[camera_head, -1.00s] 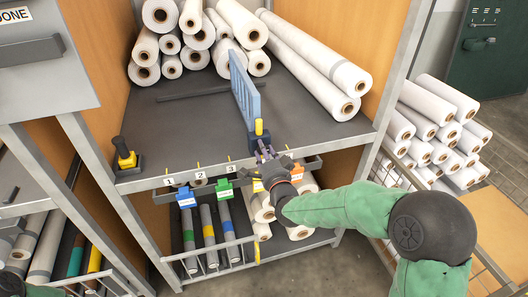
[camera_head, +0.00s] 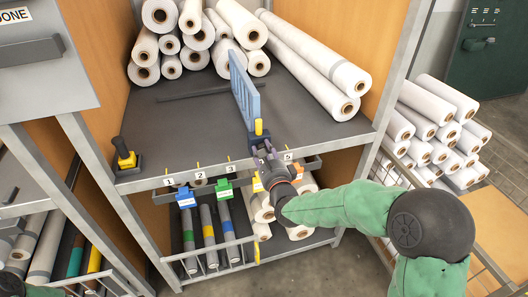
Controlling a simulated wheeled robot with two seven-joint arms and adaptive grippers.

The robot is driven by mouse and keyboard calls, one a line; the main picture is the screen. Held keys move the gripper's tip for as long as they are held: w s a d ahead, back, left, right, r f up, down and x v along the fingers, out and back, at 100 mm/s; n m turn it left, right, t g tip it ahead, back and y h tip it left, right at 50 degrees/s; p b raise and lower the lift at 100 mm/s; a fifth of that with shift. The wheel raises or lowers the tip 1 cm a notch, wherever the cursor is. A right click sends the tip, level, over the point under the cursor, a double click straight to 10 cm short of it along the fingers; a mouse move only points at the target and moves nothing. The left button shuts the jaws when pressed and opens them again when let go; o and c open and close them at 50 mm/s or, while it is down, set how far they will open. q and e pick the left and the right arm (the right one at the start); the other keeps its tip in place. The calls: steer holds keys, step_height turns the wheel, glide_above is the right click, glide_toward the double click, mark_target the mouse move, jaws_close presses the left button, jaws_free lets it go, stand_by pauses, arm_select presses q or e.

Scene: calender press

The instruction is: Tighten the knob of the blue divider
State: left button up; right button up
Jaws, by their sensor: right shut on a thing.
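The blue divider (camera_head: 244,88) stands upright on the dark shelf (camera_head: 185,116), its near end at the shelf's front edge. A yellow part (camera_head: 259,127) with a dark base is at its near end. My right gripper (camera_head: 265,154) is just below that yellow part, at the shelf's front rail. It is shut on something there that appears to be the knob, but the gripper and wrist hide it. My left gripper is not in view; only a bit of what seems my left arm shows at the bottom left corner.
White rolls lie left (camera_head: 193,38) and right (camera_head: 305,62) of the divider. A yellow-and-black handle (camera_head: 124,154) stands at the shelf's left front corner. Numbered tags (camera_head: 200,174) line the front rail, above coloured clips and rolls. More white rolls (camera_head: 436,125) are stacked at the right.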

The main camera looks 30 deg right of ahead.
steer(key=shift+m, duration=0.9)
steer(key=shift+a+f+m, duration=0.1)
steer(key=shift+f+m, duration=0.05)
steer(key=shift+m, duration=0.15)
steer(key=o, duration=1.2)
steer(key=shift+c, duration=0.2)
steer(key=v, duration=1.2)
